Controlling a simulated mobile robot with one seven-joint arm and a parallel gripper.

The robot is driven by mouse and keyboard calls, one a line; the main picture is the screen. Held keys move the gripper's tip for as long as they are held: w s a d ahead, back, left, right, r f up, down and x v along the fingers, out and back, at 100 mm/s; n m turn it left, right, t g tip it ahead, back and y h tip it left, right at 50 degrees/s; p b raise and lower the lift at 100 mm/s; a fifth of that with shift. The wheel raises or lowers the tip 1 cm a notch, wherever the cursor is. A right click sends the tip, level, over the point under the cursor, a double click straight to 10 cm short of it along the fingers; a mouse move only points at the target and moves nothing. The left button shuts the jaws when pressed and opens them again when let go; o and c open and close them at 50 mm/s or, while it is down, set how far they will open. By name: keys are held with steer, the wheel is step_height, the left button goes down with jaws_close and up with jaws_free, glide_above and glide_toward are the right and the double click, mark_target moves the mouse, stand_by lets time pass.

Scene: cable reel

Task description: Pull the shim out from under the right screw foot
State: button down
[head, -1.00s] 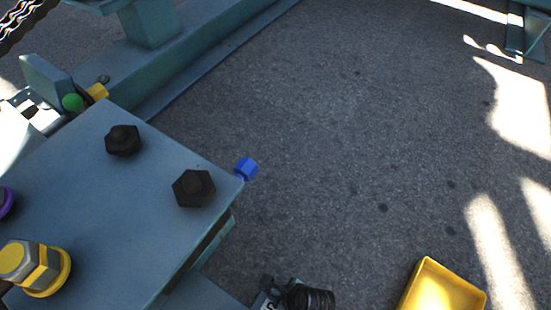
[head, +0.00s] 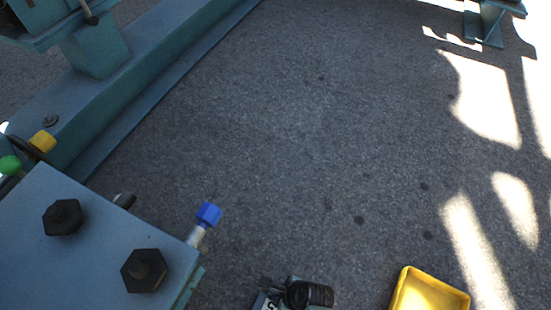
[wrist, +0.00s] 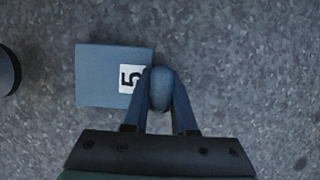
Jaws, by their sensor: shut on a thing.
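The shim (wrist: 98,76) is a flat blue-grey plate with a white "5" label, seen in the wrist view over grey ground. My gripper (wrist: 161,80) is at the plate's right end, its fingers closed around a rounded blue-grey grip. A dark round shape (wrist: 6,72) at the left edge may be the screw foot; it is cut off. Bare ground shows between it and the plate. At the bottom of the head view, a small piece with a white label (head: 264,303) sits beside a dark ribbed part (head: 310,295); I cannot tell clearly what they are.
A blue-grey steel plate (head: 100,265) with dark hex bolts fills the lower left of the head view. A blue-capped fitting (head: 208,214) sticks out at its corner. A yellow bin (head: 430,292) stands at the lower right. A long steel beam (head: 165,80) runs behind. The middle ground is clear.

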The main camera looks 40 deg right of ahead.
steer(key=shift+d, duration=0.25)
steer(key=c, duration=0.6)
jaws_free()
steer(key=shift+c, duration=0.2)
steer(key=shift+a, duration=0.1)
steer(key=p+v, duration=1)
steer(key=v, duration=0.3)
